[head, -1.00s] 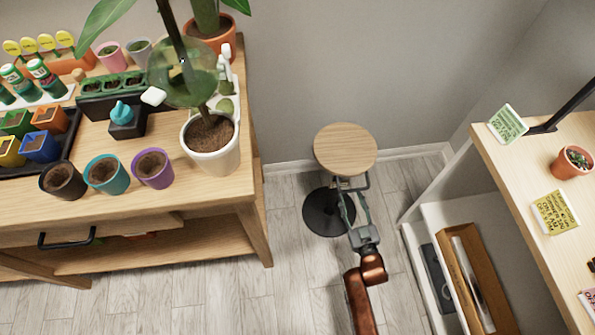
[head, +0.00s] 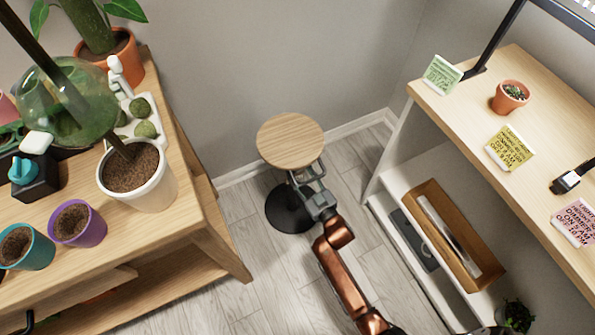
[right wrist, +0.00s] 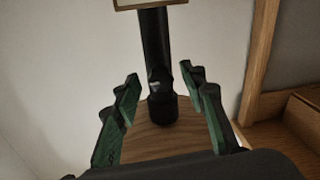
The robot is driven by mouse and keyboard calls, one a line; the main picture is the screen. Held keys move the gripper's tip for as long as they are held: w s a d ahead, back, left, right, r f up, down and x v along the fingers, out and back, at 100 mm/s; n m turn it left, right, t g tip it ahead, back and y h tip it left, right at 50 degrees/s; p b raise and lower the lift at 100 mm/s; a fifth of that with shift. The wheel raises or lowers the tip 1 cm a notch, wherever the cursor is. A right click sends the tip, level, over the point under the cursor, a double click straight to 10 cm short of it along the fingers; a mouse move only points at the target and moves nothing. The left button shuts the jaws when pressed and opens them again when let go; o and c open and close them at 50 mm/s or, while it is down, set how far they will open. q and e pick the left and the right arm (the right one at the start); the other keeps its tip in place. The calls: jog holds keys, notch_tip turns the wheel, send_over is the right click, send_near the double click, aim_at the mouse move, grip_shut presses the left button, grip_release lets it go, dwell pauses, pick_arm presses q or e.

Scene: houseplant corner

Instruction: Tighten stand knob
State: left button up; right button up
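The plant stand has a round wooden top (head: 290,140) and a round black base (head: 284,212) on the floor. In the right wrist view its black post (right wrist: 157,45) runs down to a thicker dark collar (right wrist: 162,108) against a wooden surface (right wrist: 165,140). A small dark protrusion with a light glint (right wrist: 157,78) sits on the post and may be the knob. My right gripper (head: 306,172) is just below the top's edge. In the wrist view its green-padded fingers (right wrist: 158,92) are open, one either side of the post, with visible gaps. My left gripper is out of view.
A wooden plant table (head: 205,215) stands at left, with a white pot (head: 160,190) near its edge. At right is a shelf unit (head: 455,140) with cards and a small cactus pot (head: 510,97); an open box (head: 450,235) sits lower. Floor around the base is clear.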

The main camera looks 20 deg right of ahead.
jog(key=shift+c, duration=0.3)
jog(key=shift+a, duration=0.1)
grip_shut()
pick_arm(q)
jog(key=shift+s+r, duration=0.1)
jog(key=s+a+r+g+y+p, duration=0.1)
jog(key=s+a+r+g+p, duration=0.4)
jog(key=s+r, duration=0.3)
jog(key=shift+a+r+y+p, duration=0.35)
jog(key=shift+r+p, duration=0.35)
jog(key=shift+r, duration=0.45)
pick_arm(e)
jog(key=shift+s+a+m+h, duration=0.1)
jog(key=shift+m+h, duration=0.4)
jog(key=shift+m, duration=7.25)
jog(key=shift+m+h, duration=0.5)
jog(key=shift+m, duration=7.25)
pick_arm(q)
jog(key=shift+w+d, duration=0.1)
